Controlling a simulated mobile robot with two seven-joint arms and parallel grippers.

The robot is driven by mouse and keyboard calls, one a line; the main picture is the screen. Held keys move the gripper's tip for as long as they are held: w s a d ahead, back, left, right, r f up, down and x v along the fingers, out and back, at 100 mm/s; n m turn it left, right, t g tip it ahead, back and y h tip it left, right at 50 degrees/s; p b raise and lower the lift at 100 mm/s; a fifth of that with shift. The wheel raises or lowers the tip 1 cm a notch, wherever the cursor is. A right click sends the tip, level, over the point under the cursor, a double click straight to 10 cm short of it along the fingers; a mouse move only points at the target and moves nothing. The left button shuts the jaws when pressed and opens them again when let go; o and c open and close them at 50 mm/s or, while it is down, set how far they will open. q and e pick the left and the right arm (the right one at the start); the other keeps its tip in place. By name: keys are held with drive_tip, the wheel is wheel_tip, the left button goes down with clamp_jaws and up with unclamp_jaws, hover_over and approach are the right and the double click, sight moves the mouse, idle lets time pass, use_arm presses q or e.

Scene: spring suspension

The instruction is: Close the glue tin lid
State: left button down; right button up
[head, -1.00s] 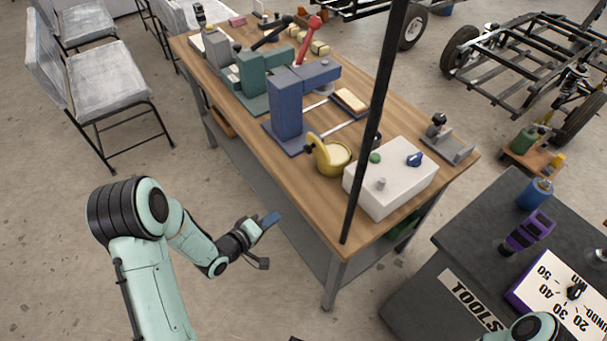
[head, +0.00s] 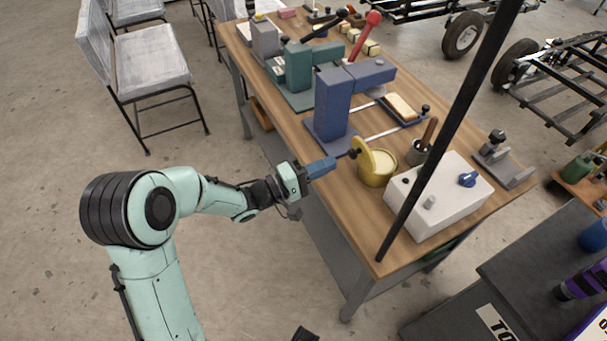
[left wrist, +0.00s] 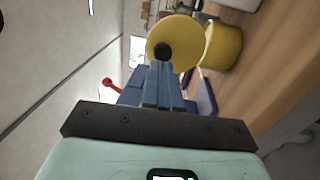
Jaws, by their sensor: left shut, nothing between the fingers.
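The yellow glue tin (head: 376,176) stands on the wooden workbench, near its front edge, with pale contents showing inside. Its round yellow lid (head: 363,155) stands tilted up at the tin's left rim, with a dark knob (head: 353,153) facing my left gripper. My left gripper (head: 333,162) is shut and empty, its blue fingers pointing at the lid from the left, close to the knob. In the left wrist view the fingertips (left wrist: 163,68) overlap the lid's knob (left wrist: 163,52), and the lid (left wrist: 178,30) hides part of the tin (left wrist: 224,47). I cannot tell whether they touch. My right gripper is not clearly visible.
A blue press (head: 335,105) stands behind the tin on the bench (head: 345,205). A white box with knobs (head: 437,195) and a brush pot (head: 419,150) stand right of the tin. A black post (head: 450,125) crosses in front of the box.

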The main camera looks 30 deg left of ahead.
sight(350, 154)
use_arm(q)
drive_tip(key=shift+x, duration=1.85)
